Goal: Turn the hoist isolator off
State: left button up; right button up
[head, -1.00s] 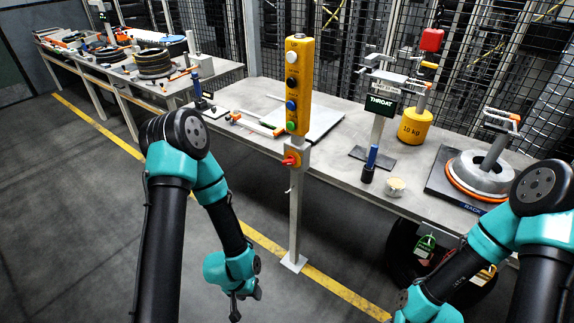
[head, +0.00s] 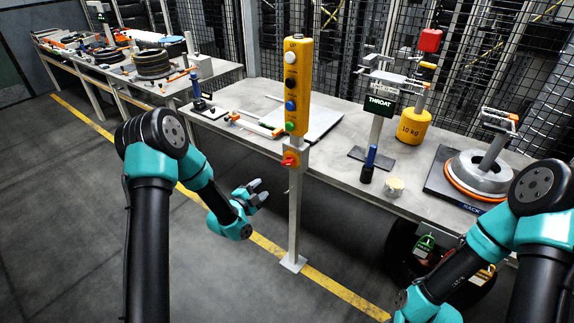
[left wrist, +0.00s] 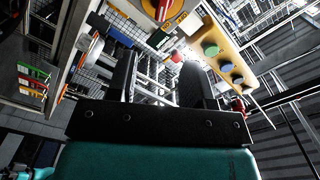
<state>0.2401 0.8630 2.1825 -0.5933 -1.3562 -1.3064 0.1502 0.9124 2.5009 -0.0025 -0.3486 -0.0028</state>
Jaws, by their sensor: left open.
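My left gripper (head: 259,191) is to the left of the post and lower than the knob, clear of both. In the left wrist view, the left gripper (left wrist: 158,68) has its fingers apart with nothing held. A red and yellow part, apparently the isolator (left wrist: 168,10), is cut by the top edge there, and the button box (left wrist: 222,55) is at upper right. My right gripper is out of the picture.
A grey bench (head: 345,165) runs behind the post. The floor left of the post is clear.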

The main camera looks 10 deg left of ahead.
aim_at(286, 164)
pick_arm(q)
jog(key=shift+r, duration=0.15)
jog(key=shift+w, duration=0.1)
jog(key=x, duration=1.7)
jog(key=shift+w+r, duration=0.1)
grip_shut()
